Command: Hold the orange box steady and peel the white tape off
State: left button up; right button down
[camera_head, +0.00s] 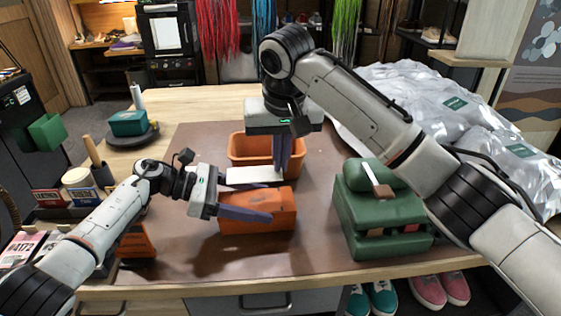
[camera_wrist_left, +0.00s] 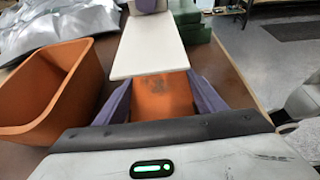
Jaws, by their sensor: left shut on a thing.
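The orange box (camera_head: 258,222) sits on the brown mat, and its body also shows between the purple fingers in the left wrist view (camera_wrist_left: 162,98). My left gripper (camera_head: 268,201) is shut on the box from the left, one finger on each side. The white tape (camera_head: 252,174) is a flat pale strip at the box's far top side; it also shows in the left wrist view (camera_wrist_left: 150,45). My right gripper (camera_head: 283,158) points down at the tape's right end, its purple fingers close together. Whether they pinch the tape is not clear.
An open orange bin (camera_head: 240,150) stands just behind the tape. A green case (camera_head: 375,222) stands to the right. A smaller orange object (camera_head: 136,243) and jars with brushes are at the left. Silvery bags (camera_head: 440,100) lie at the back right.

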jog(key=shift+r, duration=0.1)
dwell(0.3)
jog(key=shift+r, duration=2)
pick_arm(q)
jog(key=o, duration=1.3)
jog(key=shift+c, duration=0.2)
jog(key=v, duration=1.2)
